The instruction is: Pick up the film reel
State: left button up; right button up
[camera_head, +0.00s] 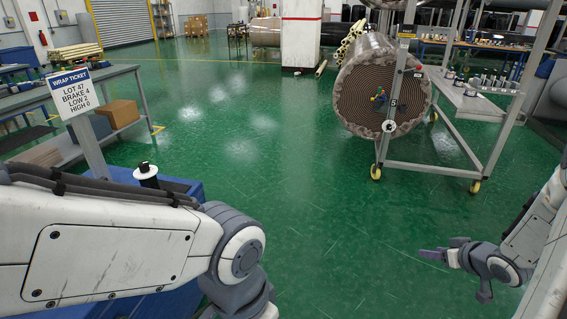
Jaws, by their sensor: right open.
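A small white reel with a black top (147,175) stands on a blue unit at the left. I take it to be the film reel; its lower part is hidden behind my left arm. My left arm comes in across the lower left, and its fingers are not in view. My right gripper (453,276) is at the lower right, open and empty over the green floor. It is far from the reel.
The blue unit (180,186) is partly behind my left arm. A sign (75,92) stands beside a bench with a cardboard box (121,113). A large wrapped roll (370,95) stands by a wheeled metal frame (430,168). The middle floor is clear.

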aim_at(148, 180)
jog(key=u, duration=0.15)
jog(key=i, duration=0.65)
jog(key=u, duration=1.05)
jog(key=i, duration=0.6)
jog(key=u, duration=0.75)
